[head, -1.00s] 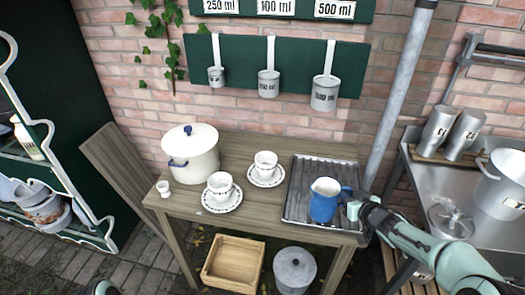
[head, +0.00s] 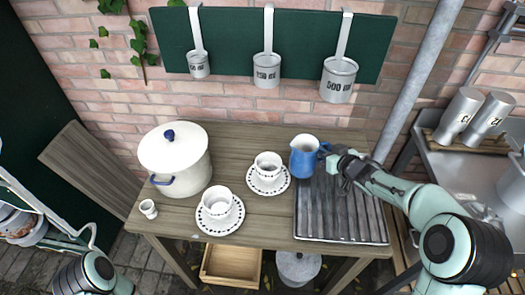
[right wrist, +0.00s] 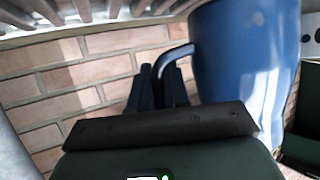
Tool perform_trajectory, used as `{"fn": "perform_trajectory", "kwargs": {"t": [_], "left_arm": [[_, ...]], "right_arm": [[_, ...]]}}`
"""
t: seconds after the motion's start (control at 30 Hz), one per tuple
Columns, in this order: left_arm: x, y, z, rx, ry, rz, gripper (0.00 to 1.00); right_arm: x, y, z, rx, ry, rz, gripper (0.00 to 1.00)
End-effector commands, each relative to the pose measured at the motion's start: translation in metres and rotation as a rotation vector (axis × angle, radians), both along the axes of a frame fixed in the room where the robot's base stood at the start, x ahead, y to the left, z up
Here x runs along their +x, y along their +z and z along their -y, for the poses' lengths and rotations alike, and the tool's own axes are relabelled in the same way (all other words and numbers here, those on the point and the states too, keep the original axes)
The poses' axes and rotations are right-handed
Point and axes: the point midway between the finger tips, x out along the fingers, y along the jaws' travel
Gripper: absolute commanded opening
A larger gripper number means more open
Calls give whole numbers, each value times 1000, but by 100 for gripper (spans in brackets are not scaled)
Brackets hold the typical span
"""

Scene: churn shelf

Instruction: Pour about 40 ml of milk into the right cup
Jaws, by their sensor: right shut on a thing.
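The blue jug (head: 303,160) hangs above the back left of the ribbed tray, right of the right cup. It looks close to upright; its inside is pale and the milk level cannot be told. My right gripper (head: 328,156) is shut on the jug's handle. In the right wrist view the fingers (right wrist: 165,85) close on the handle, beside the jug's blue wall (right wrist: 240,60). The right cup (head: 267,164), white with a patterned band, stands on a saucer (head: 268,188). The left cup (head: 219,202) stands nearer the front. My left gripper is out of view.
A white lidded pot (head: 178,165) and a tiny white cup (head: 148,208) stand on the left of the wooden table (head: 240,137). The ribbed tray (head: 335,215) is empty. Measuring cups (head: 339,80) hang on the wall behind. A metal pole (head: 415,90) rises at right.

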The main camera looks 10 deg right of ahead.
Motion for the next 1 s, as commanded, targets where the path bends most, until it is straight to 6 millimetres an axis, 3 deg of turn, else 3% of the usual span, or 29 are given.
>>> {"fn": "perform_trajectory", "kwargs": {"t": [0.43,0.67,0.9,1.0], "left_arm": [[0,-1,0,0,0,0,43],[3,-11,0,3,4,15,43],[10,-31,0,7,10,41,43],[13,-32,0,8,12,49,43]], "right_arm": [[1,2,-1,-2,1,5,0],[1,7,-4,-57,3,7,0],[1,20,-11,-181,4,13,0],[1,35,-16,-246,5,13,0]]}}
